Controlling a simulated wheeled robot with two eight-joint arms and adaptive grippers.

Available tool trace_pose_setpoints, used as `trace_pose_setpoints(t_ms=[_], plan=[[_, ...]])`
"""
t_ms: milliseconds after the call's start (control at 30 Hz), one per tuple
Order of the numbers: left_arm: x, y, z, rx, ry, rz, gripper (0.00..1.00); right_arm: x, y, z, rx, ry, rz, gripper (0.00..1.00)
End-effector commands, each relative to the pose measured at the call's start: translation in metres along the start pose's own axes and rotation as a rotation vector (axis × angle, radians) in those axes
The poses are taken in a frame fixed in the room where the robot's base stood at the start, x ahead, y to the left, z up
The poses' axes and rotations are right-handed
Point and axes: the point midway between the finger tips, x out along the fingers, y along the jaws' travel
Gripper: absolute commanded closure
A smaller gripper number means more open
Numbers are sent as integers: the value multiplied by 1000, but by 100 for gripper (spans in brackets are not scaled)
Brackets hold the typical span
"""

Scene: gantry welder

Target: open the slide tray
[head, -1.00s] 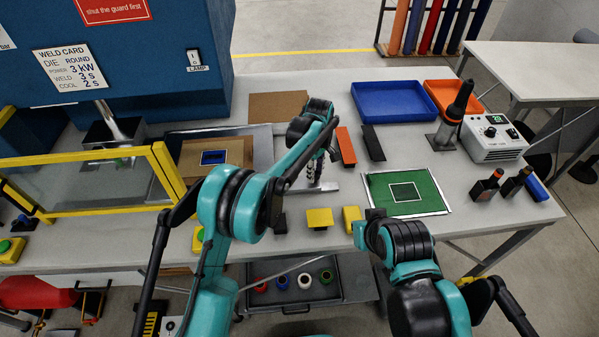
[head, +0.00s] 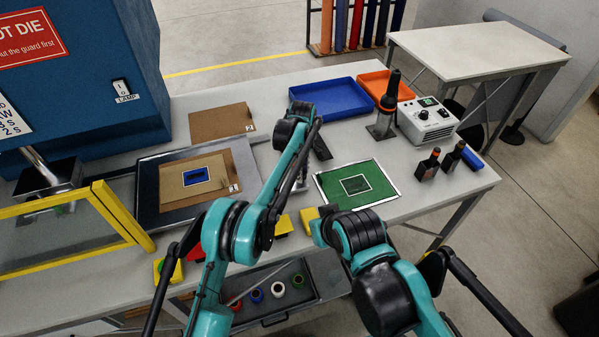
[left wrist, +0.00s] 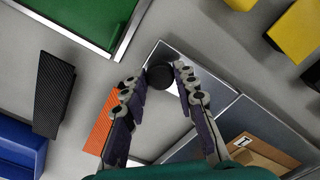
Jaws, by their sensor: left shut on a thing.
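The slide tray (head: 148,196) is a flat dark tray with a pale metal rim, out on the table to the right of the welder's yellow guard. A brown card with a blue piece (head: 195,177) lies on it. In the left wrist view, the tray (left wrist: 232,118) runs to the lower right, and a round black knob (left wrist: 160,77) sits at its near end. My left gripper (left wrist: 157,74) is shut on this knob, one finger on each side. In the head view, my left gripper (head: 301,172) is mostly hidden behind its arm.
The yellow-framed guard (head: 118,215) stands left of the tray. A brown board (head: 220,121) lies behind it. A green mat (head: 335,188), a blue bin (head: 330,97) and a grey control box (head: 427,121) stand to the right. An open drawer (head: 308,283) is below the table's front edge.

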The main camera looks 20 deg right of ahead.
Motion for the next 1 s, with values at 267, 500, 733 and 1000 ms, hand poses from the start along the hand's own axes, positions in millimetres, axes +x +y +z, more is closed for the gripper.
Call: trace_pose_setpoints(t_ms=[267, 500, 733, 1000], plan=[[0, 0, 0, 1, -1, 0, 51, 0, 0, 0, 0, 0, 0, 100], [0, 0, 0, 0, 0, 0, 51, 0, 0, 0, 0, 0, 0, 100], [-21, 0, 0, 0, 0, 0, 51, 0, 0, 0, 0, 0, 0, 100], [-80, 0, 0, 1, 0, 0, 51, 0, 0, 0, 0, 0, 0, 100]])
